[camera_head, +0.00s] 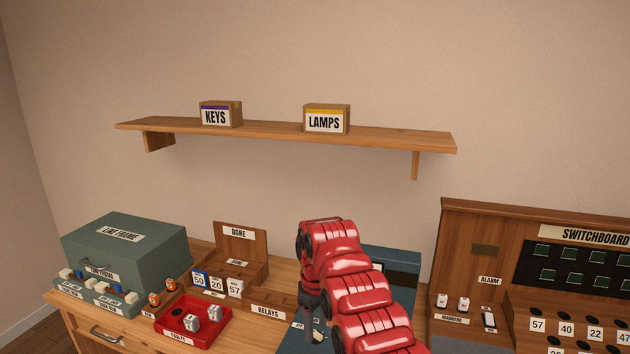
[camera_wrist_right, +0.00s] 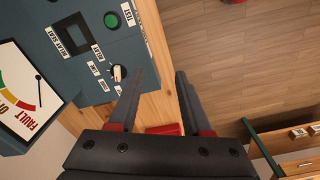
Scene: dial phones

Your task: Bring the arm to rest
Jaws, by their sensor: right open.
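My right arm, red and jointed, rises from the bottom of the head view. Its dark right gripper (camera_head: 311,303) points down over the blue-grey test panel, partly hidden by the arm. In the right wrist view the two fingers of the right gripper (camera_wrist_right: 160,75) stand apart with nothing between them. They are beside the panel (camera_wrist_right: 95,82), over the table's wooden edge with the floor beyond. Whether the fingers touch anything cannot be told. My left gripper is not in view.
A red tray (camera_head: 174,337) with relays, the DONE rack (camera_head: 240,234) and a green-grey line frame box (camera_head: 125,243) stand left of the arm. The switchboard (camera_head: 480,222) stands right. A shelf (camera_head: 270,130) with KEYS and LAMPS boxes hangs above.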

